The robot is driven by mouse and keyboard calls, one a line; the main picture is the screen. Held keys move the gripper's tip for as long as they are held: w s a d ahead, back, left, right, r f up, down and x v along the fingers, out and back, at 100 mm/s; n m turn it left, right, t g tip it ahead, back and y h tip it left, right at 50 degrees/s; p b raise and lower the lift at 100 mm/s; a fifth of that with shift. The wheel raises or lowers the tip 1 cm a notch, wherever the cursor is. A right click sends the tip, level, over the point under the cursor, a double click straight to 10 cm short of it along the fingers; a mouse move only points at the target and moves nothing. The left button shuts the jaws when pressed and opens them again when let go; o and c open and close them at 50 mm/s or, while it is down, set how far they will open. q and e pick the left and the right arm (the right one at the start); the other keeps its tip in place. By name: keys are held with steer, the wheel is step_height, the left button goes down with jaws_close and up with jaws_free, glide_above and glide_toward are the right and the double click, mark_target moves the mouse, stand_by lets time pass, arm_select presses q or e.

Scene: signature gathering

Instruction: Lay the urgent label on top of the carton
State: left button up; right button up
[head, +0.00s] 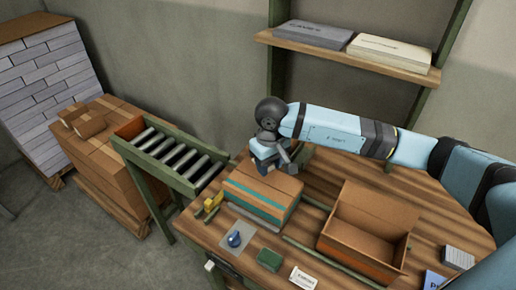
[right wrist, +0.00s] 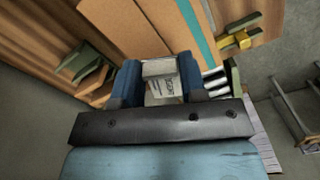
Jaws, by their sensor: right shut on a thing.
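The closed carton (head: 262,190) with a teal band stands on the workbench in the head view. Its brown top and teal tape show at the top of the right wrist view (right wrist: 182,24). My right gripper (head: 266,164) is at the carton's back left edge, pointing down. It is shut on a small pale printed piece (right wrist: 163,88), which looks like the label; its print is too small to read. The piece is apart from the middle of the carton top; whether it touches the carton's edge is hidden. My left gripper is not in view.
An open carton (head: 345,240) stands right of the closed one. A yellow tape dispenser (head: 212,204), a blue stamp (head: 235,239), a green box (head: 270,259) and a white card (head: 303,278) lie in front. A roller conveyor (head: 172,155) is left; a shelf (head: 345,62) hangs behind.

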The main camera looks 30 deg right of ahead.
mark_target(269, 188)
steer(key=shift+s+f, duration=0.2)
steer(key=shift+f, duration=0.25)
step_height(269, 188, down, 3)
steer(key=shift+b, duration=0.55)
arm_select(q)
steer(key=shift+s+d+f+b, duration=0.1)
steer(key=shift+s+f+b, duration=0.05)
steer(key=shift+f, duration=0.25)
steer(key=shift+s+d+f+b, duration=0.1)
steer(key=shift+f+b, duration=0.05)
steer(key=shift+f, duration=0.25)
arm_select(e)
steer(key=shift+f, duration=1.3)
arm_select(q)
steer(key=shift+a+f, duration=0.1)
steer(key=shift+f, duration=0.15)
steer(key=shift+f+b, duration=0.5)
steer(key=shift+b, duration=0.15)
arm_select(e)
steer(key=shift+f, duration=0.6)
steer(key=o, duration=1)
steer(key=shift+o, duration=0.2)
